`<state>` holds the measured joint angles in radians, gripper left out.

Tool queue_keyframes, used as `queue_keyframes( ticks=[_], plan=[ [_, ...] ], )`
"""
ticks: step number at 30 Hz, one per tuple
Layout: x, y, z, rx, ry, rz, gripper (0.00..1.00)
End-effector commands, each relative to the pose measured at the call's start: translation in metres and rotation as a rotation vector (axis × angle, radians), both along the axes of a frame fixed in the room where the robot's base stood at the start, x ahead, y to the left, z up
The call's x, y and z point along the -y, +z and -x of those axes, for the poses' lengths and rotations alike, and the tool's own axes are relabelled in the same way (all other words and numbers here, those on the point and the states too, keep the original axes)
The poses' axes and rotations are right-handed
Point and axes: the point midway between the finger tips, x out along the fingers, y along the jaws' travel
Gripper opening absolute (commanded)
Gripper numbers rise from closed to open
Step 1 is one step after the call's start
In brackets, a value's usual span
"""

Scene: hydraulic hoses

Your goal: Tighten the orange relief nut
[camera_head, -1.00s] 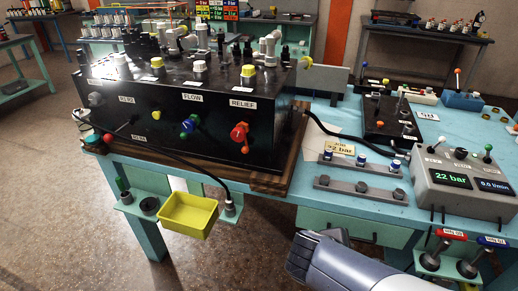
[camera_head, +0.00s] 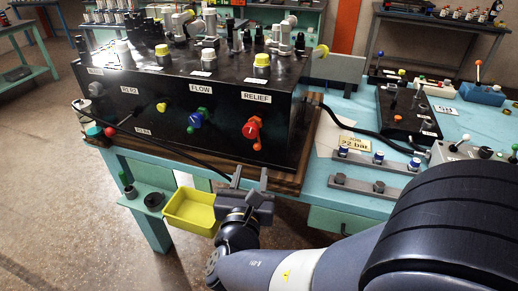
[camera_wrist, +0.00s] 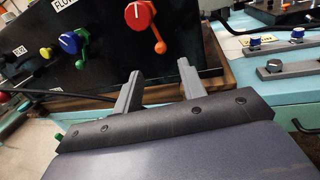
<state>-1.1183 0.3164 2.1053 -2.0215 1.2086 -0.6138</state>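The RELIEF control on the black box (camera_head: 205,125) has a red knob (camera_head: 249,131) with a white mark. An orange lever-like part, which looks like the relief nut (camera_head: 257,146), hangs at its lower right. The wrist view shows the red knob (camera_wrist: 138,16) and the orange part with a rounded end (camera_wrist: 159,46) more closely. My gripper (camera_head: 250,177) is open and empty, below and in front of the RELIEF control, apart from it. In the wrist view, the two fingers (camera_wrist: 159,82) point up toward the box, below the orange part.
The FLOW control (camera_head: 197,118), blue with a green lever, is left of RELIEF. A yellow bin (camera_head: 190,211) hangs at the table's front, beside my gripper. A job card (camera_head: 355,146) reads 22 bar. My arm covers the grey readout box's displays.

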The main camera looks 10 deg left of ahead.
Motion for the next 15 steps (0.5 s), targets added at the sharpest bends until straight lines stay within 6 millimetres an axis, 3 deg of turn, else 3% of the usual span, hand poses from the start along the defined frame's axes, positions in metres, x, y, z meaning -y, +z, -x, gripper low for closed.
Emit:
queue_keyframes(
  ticks=[9, 15],
  plan=[
    [-0.004, 0.001, -0.058, -0.002, -0.007, 0.000, 0.39],
    [-0.008, 0.000, -0.082, -0.002, -0.005, -0.001, 0.39]
  ],
)
